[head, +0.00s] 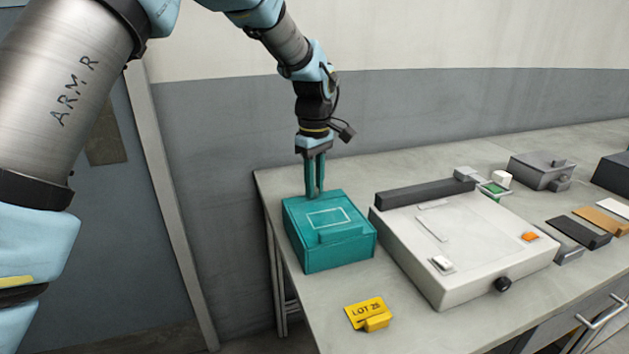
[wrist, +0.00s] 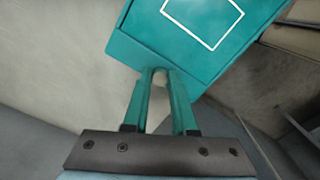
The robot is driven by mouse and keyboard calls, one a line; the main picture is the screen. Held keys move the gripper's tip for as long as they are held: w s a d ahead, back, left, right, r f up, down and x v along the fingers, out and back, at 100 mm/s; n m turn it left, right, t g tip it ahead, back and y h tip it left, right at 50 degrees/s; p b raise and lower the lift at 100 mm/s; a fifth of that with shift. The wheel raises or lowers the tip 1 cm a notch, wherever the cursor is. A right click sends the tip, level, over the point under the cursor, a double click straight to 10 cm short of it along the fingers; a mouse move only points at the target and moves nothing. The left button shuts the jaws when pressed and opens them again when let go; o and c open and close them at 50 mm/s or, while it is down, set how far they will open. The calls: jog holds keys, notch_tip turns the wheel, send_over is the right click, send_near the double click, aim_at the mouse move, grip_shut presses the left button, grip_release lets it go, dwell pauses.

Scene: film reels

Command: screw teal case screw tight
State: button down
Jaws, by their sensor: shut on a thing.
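The teal case (head: 328,245) sits shut on the left end of the bench, with a white outlined rectangle on its lid and a raised block at its front. My gripper (head: 314,194) points straight down at the case's back edge. Its long green fingers are close together at the tips. In the wrist view the fingertips of my gripper (wrist: 160,72) meet at the edge of the teal case (wrist: 170,48). The case screw is hidden between the fingertips, so I cannot see how deep it sits.
A pale flat machine (head: 460,240) with a black knob stands right of the case, a narrow gap between them. A yellow LOT 28 tag (head: 367,310) lies in front. A grey device (head: 540,172) and flat coloured pieces lie farther right. A wall runs behind.

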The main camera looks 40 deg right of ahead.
jog(key=m+p, duration=0.1)
jog(key=m, duration=0.3)
jog(key=shift+m, duration=0.4)
jog(key=m, duration=0.3)
jog(key=shift+m, duration=0.3)
jog(key=m+p, duration=0.1)
jog(key=m, duration=0.3)
jog(key=m+p, duration=0.1)
jog(key=m, duration=0.3)
jog(key=m+p, duration=0.1)
jog(key=m, duration=0.3)
jog(key=shift+m, duration=0.3)
jog(key=m+p, duration=0.1)
jog(key=m, duration=0.2)
jog(key=shift+m, duration=0.4)
jog(key=m+p, duration=0.1)
jog(key=m, duration=0.3)
jog(key=shift+m+p, duration=0.75)
jog(key=shift+m, duration=1.05)
